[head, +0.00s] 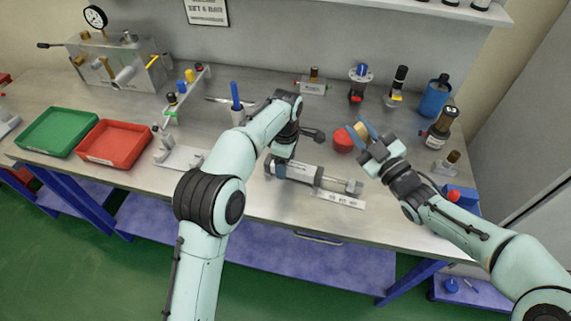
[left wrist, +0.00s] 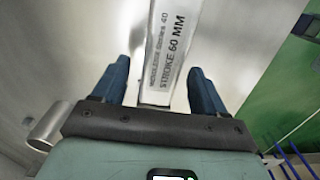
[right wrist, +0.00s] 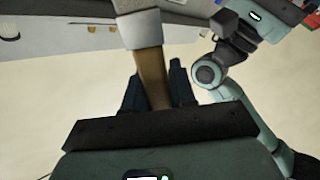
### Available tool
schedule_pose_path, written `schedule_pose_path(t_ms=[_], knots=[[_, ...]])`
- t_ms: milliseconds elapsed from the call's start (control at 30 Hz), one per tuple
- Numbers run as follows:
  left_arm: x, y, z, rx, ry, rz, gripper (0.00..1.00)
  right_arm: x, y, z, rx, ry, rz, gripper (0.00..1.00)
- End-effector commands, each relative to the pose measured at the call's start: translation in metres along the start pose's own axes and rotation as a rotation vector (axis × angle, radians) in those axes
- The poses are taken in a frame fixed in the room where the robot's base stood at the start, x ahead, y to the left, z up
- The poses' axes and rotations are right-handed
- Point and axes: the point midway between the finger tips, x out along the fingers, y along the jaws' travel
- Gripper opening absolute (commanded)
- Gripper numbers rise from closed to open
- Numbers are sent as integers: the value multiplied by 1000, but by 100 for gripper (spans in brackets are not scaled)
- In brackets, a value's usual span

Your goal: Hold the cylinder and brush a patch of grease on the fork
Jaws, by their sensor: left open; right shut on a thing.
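The silver cylinder (head: 315,176) lies on the bench, with its rod and fork (head: 354,187) at the right end. My left gripper (head: 281,168) is open over the left part of the cylinder. In the left wrist view the printed cylinder body (left wrist: 165,60) lies between the two spread blue fingers (left wrist: 165,85), with gaps at both sides. My right gripper (head: 363,131) is above the bench, up and right of the fork and apart from it. It is shut on a brush, whose wooden handle (right wrist: 152,80) and metal ferrule (right wrist: 139,30) show in the right wrist view. I see no grease on the fork.
A red round object (head: 343,143) stands close to the right gripper. A white printed strip (head: 340,199) lies in front of the cylinder. Red (head: 112,146) and green (head: 57,132) trays are at the left. A blue canister (head: 435,98) and several small fittings stand at the back right.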

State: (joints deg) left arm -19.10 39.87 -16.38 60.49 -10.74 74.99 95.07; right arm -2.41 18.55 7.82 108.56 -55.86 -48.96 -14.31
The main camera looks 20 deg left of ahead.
Motion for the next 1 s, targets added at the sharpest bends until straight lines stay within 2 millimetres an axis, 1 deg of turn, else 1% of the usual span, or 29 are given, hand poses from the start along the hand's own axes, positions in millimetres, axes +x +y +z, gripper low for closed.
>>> schedule_pose_path(t_ms=[33, 200, 467, 500, 567, 600, 667, 700, 733, 1000], knots=[[6, -1, 0, 0, 0, -3, 72, 0, 0, 0, 0, 0, 0, 0], [16, 0, 0, 0, -1, -1, 72, 0, 0, 0, 0, 0, 0, 0], [17, 0, 0, 0, -1, 0, 72, 0, 0, 0, 0, 0, 0, 0], [17, 0, 0, 0, -1, 0, 69, 0, 0, 0, 0, 0, 0, 0], [17, 0, 0, 0, -1, 0, 50, 0, 0, 0, 0, 0, 0, 0], [17, 0, 0, 0, -1, 0, 37, 0, 0, 0, 0, 0, 0, 0], [17, 0, 0, 0, -1, 0, 17, 0, 0, 0, 0, 0, 0, 0], [17, 0, 0, 0, -1, 0, 4, 0, 0, 0, 0, 0, 0, 0], [17, 0, 0, 0, -1, 0, 0, 0, 0, 0, 0, 0, 0, 0], [17, 0, 0, 0, -1, 0, 0, 0, 0, 0, 0, 0, 0, 0]])
